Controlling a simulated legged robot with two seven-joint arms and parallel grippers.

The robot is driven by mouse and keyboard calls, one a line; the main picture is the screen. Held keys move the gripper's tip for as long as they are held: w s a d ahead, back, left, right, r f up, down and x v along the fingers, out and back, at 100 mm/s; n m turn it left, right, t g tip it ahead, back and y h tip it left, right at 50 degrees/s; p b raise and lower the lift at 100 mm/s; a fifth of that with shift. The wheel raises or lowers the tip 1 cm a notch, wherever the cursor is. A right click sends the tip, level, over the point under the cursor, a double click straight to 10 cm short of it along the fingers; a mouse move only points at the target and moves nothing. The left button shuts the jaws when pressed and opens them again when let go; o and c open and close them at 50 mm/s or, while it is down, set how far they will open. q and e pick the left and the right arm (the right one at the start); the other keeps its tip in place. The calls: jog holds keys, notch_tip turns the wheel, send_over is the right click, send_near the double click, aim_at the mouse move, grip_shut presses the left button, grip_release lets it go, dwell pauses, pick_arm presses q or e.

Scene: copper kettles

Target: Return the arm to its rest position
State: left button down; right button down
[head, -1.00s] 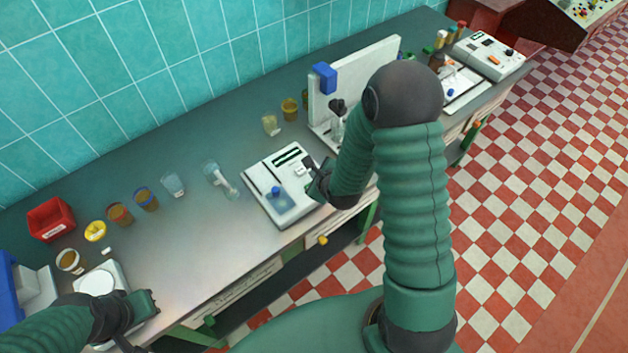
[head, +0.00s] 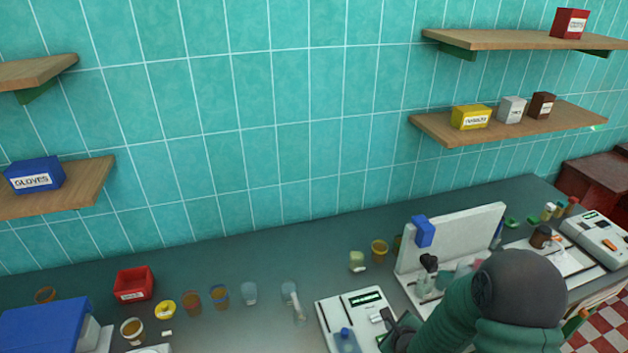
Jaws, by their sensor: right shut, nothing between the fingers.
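My right arm comes in from the lower right, with its large dark joint in front of the bench. My right gripper (head: 393,326) is small and dark in the view, partly hidden behind my own arm. It is at the right side of the white device (head: 352,307) with a dark display, and looks empty. I cannot tell whether it touches the device. My left gripper is out of the picture.
The grey bench (head: 240,262) runs along a tiled wall. Several cups, a red bin (head: 134,284) and a blue-topped device (head: 45,324) stand at left. A white upright panel (head: 452,236) stands behind my right arm. Shelves (head: 510,124) hold boxes above.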

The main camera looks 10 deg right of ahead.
jog(key=s+a+r+n+g+b, duration=0.1)
jog(key=s+a+n+g, duration=0.1)
jog(key=s+n, duration=0.3)
jog(key=s+a+r+n+g+y+b, duration=0.1)
jog(key=s+a+n, duration=0.3)
jog(key=n, duration=1)
jog(key=s+a+r+n+g+y+b, duration=0.1)
jog(key=s+a+n+g+b, duration=0.1)
jog(key=s+a+n, duration=0.3)
jog(key=n+g, duration=0.1)
jog(key=n, duration=0.3)
jog(key=shift+s+r+n, duration=0.35)
jog(key=shift+n, duration=0.05)
jog(key=shift+d, duration=0.1)
